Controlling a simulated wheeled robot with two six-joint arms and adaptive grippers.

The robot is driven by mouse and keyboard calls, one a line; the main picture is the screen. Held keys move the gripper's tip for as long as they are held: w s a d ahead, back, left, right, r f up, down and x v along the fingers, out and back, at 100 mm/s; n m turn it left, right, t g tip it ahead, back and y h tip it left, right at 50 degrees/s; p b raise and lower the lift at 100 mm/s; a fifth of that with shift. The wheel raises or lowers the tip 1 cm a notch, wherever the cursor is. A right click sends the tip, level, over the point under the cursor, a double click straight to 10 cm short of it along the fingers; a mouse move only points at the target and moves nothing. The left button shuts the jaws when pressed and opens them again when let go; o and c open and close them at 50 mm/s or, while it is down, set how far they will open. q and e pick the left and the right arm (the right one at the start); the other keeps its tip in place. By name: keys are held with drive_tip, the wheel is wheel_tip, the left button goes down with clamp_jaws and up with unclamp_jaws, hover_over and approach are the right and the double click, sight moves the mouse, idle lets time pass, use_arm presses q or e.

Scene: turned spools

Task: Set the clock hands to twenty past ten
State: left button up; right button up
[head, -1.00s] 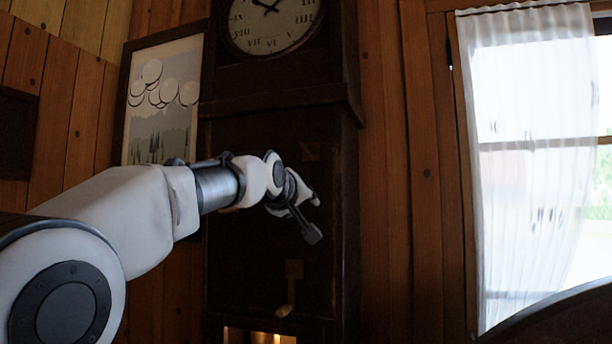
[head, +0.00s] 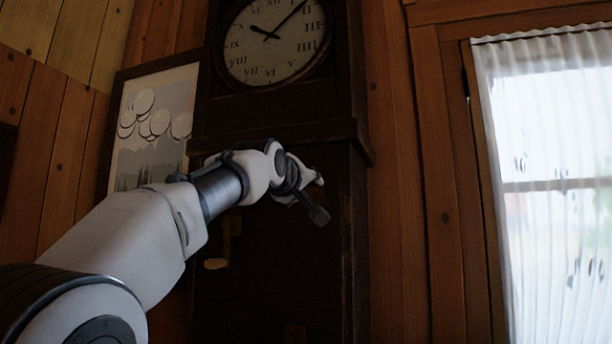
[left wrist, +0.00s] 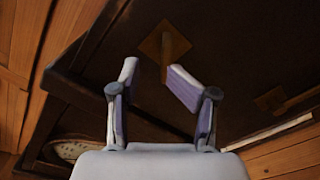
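The tall dark wooden clock (head: 285,105) stands ahead of me in the head view. Its pale round face (head: 262,55) has Roman numerals. The short hand (head: 264,32) points up and left, near ten. The long hand (head: 291,18) points up and right, roughly between one and two. My left gripper (head: 319,198) is below the face, in front of the dark case under the ledge. Its fingers (left wrist: 152,72) are apart and empty in the left wrist view. Part of a pale dial (left wrist: 70,150) shows there at lower left. My right gripper is not in view.
A brass plate with a handle (left wrist: 176,45) lies beyond the left fingertips; contact cannot be told. Another brass plate with a bar (left wrist: 270,100) is to its right. A framed picture (head: 155,125) hangs left of the clock. A curtained window (head: 550,170) is at right.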

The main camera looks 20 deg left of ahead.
use_arm(q)
drive_tip(key=w, duration=0.2)
drive_tip(key=w+f, duration=0.1)
drive_tip(key=shift+w+a, duration=0.15)
drive_tip(key=shift+a, duration=0.2)
drive_tip(key=shift+d, duration=0.1)
drive_tip(key=c, duration=0.6)
drive_tip(key=shift+s+r, duration=0.15)
drive_tip(key=shift+s, duration=0.15)
clamp_jaws()
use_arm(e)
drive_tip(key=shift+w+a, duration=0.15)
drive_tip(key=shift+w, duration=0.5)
use_arm(q)
drive_tip(key=shift+s+r, duration=0.1)
drive_tip(key=shift+r, duration=0.1)
drive_tip(key=m, duration=0.5)
drive_tip(key=shift+m, duration=0.3)
drive_tip(key=m, duration=0.4)
drive_tip(key=shift+s+d, duration=0.1)
drive_tip(key=shift+s, duration=0.05)
drive_tip(key=shift+s+d+f+m, duration=0.1)
drive_tip(key=shift+m, duration=0.8)
drive_tip(key=shift+s+d+f+m, duration=0.1)
drive_tip(key=shift+m, duration=0.8)
drive_tip(key=shift+d, duration=0.1)
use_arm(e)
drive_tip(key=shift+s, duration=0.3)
